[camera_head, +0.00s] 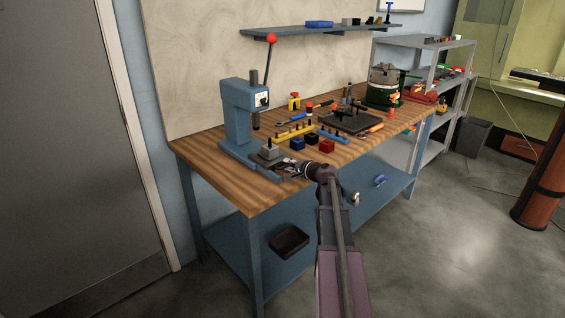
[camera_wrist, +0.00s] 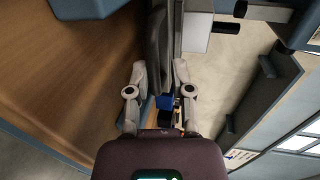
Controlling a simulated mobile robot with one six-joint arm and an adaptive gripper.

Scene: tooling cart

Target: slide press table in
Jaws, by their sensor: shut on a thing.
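The blue arbor press (camera_head: 238,115) stands at the left end of the wooden workbench, with its red-knobbed lever up. Its small grey press table (camera_head: 269,153) sits low at the press's front, over the blue base. My gripper (camera_head: 291,166) is at the front right side of the press table, low over the bench top. In the wrist view my gripper (camera_wrist: 160,72) has its two fingers on either side of a dark grey part (camera_wrist: 158,40), which appears to belong to the press table. The exact contact at the fingertips is hard to see.
On the workbench (camera_head: 215,165), blue, black and red blocks (camera_head: 312,140) lie right of my gripper, behind them a yellow bar (camera_head: 294,132). The bench's front left corner is clear.

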